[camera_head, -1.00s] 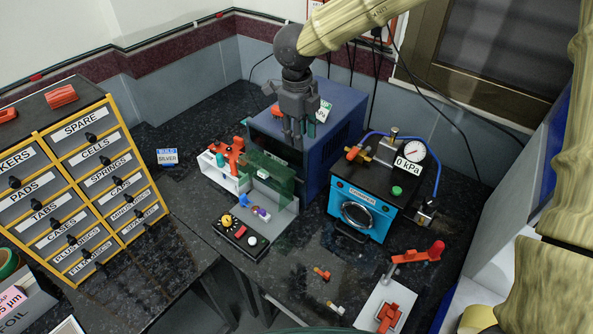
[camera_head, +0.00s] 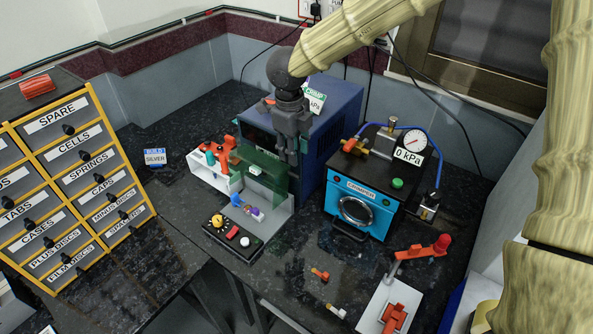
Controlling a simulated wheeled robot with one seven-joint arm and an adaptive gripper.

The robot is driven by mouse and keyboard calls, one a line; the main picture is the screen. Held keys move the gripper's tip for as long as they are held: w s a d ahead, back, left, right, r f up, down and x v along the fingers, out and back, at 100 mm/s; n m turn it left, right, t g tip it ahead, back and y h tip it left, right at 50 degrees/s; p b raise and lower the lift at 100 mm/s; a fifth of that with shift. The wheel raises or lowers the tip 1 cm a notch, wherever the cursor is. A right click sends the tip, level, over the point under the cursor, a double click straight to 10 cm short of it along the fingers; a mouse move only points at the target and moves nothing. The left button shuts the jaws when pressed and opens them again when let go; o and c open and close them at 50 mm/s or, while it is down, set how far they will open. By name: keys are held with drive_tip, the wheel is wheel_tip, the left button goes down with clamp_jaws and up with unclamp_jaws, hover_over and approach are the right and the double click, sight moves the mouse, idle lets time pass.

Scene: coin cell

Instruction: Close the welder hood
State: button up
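The welder (camera_head: 277,220) is a grey unit with a bench and a control panel (camera_head: 232,238) in front. Its hood is a translucent green panel (camera_head: 256,165) standing raised above the bench, which is in plain view below it. My gripper (camera_head: 290,158) is dark grey and points down at the right part of the hood, overlapping it in the picture. I cannot tell whether it touches the hood. Its fingers are seen nearly edge-on, so their opening is unclear. Small blue and purple parts (camera_head: 248,207) sit on the bench.
A dark blue box (camera_head: 335,120) stands behind my gripper. The blue crimper (camera_head: 357,205) with its gauge is to the right. A white rack with orange and teal tools (camera_head: 213,170) is left of the welder. A labelled drawer cabinet (camera_head: 75,180) stands at far left.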

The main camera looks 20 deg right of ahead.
sight(296, 174)
drive_tip(key=f, duration=0.2)
drive_tip(key=f+p, duration=0.1)
drive_tip(key=f, duration=0.5)
drive_tip(key=shift+w+d+f+p, duration=0.2)
drive_tip(key=shift+d+p, duration=0.1)
clamp_jaws()
